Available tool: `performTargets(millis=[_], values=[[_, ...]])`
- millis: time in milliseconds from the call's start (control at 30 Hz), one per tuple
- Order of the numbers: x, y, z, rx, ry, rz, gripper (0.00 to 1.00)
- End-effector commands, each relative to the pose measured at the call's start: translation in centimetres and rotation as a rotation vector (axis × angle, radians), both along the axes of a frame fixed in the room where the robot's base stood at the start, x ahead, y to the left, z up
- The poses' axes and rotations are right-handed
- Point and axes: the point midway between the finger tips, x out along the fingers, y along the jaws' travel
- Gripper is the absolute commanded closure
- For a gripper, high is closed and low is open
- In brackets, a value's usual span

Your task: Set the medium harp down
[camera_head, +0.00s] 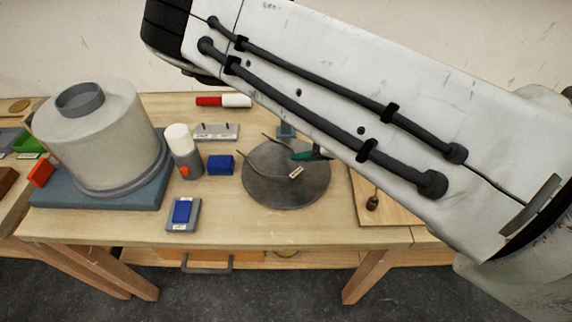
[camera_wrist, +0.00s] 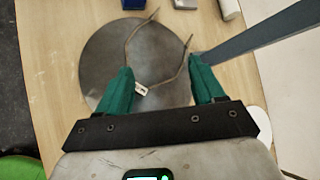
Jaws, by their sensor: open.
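The medium harp (camera_head: 270,170) is a thin bent wire loop with a small white tag. It appears to lie on the round grey plate (camera_head: 285,198). In the wrist view the harp (camera_wrist: 133,33) spreads across the plate (camera_wrist: 97,60), its open ends pointing away from me and its tag near my left finger. My gripper (camera_wrist: 160,66) has two green fingers, spread wide on either side of the harp's near part. Small gaps to the wire are hard to judge. In the head view my arm hides most of the gripper; one green finger (camera_head: 307,155) shows over the plate.
A blue-grey post (camera_wrist: 260,30) rises close beside the right finger. Left of the plate are a blue block (camera_head: 220,165), a white-topped bottle (camera_head: 182,150), and a large drum (camera_head: 100,140) on a blue base. A wooden board (camera_head: 385,205) lies right. Bare tabletop shows in front.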

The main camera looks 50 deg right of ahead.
Motion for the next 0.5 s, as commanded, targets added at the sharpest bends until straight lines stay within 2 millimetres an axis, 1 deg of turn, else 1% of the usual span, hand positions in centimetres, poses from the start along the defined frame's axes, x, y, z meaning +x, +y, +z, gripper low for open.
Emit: performTargets(millis=[33, 300, 500], values=[[-0.5, -0.1, 0.7, -0.001, 0.002, -0.002, 0.32], [-2.7, -0.3, 2.5, 0.0, 0.002, -0.003, 0.32], [-3.7, -0.4, 3.2, 0.0, 0.0, -0.002, 0.32]])
